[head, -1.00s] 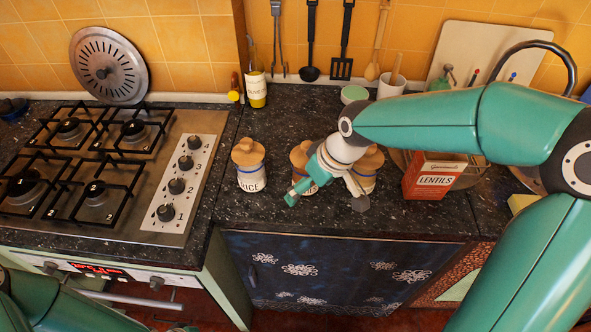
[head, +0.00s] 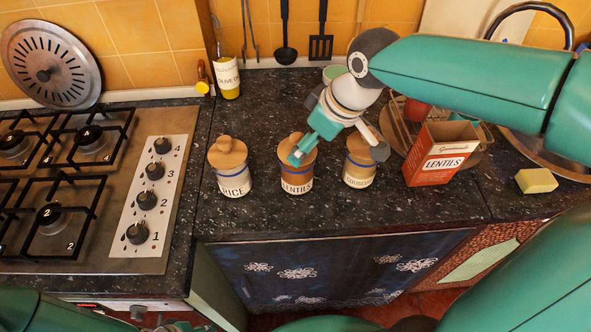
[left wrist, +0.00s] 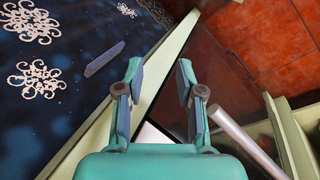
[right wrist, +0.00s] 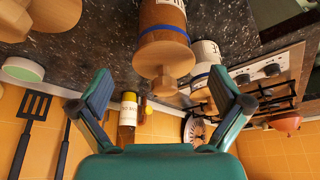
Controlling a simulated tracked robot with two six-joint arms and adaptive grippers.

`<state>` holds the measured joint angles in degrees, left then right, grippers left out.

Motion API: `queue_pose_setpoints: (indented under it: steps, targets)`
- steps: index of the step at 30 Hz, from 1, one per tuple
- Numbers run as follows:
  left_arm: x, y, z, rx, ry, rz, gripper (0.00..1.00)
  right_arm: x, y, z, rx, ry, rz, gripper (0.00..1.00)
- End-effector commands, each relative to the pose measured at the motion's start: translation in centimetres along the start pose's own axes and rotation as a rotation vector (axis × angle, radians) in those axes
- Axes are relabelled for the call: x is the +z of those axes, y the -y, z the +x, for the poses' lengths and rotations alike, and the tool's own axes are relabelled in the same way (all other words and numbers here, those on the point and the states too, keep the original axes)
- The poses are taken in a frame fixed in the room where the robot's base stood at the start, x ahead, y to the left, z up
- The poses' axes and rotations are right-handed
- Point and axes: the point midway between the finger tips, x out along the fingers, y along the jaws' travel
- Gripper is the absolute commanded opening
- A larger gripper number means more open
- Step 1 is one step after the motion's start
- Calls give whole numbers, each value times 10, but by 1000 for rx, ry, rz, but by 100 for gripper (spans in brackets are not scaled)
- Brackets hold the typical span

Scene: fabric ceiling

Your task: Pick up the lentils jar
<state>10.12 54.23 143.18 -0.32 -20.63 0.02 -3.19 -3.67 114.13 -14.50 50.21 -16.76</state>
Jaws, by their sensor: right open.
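The lentils jar (head: 297,182) stands upright on the dark counter, the middle one of three. It is brown with a blue band, a white label and a wooden knobbed lid. My right gripper (head: 338,156) is open above and behind the jars; in the head view one finger overlaps the lentils lid. In the right wrist view the jar (right wrist: 165,32) lies lid-first between the spread fingers (right wrist: 160,78), with no visible grip on it. My left gripper (left wrist: 159,68) is open and empty, low by the patterned cupboard front.
The rice jar (head: 232,178) stands left of the lentils jar and the couscous jar (head: 359,172) right. A red lentils box (head: 437,172) stands farther right. An oil bottle (head: 228,80) is behind, the stove (head: 90,250) to the left. Counter in front of the jars is clear.

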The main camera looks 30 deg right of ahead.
Motion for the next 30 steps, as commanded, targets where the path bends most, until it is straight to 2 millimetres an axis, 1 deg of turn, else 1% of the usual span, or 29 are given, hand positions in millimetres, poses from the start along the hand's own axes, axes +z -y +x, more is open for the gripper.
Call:
queue_pose_setpoints:
  steps: [1,3,11,18,21,29,30]
  targets:
    - [0,0,0,0,0,0,37,0,0,9,-2,5,0,100]
    - [0,0,0,0,0,0,37,0,1,18,-2,3,-1,100]
    - [0,-1,-2,0,0,0,37,-2,2,34,-3,2,-1,100]
    - [0,-3,-8,0,0,0,37,-3,4,67,-3,3,-1,100]
    - [0,-3,-8,0,0,0,37,-3,4,76,-2,2,-2,100]
    - [0,-3,-8,0,0,0,37,-4,4,79,-1,-1,-3,100]
    - [0,-3,-8,0,0,0,37,-4,4,79,-1,-1,-2,95]
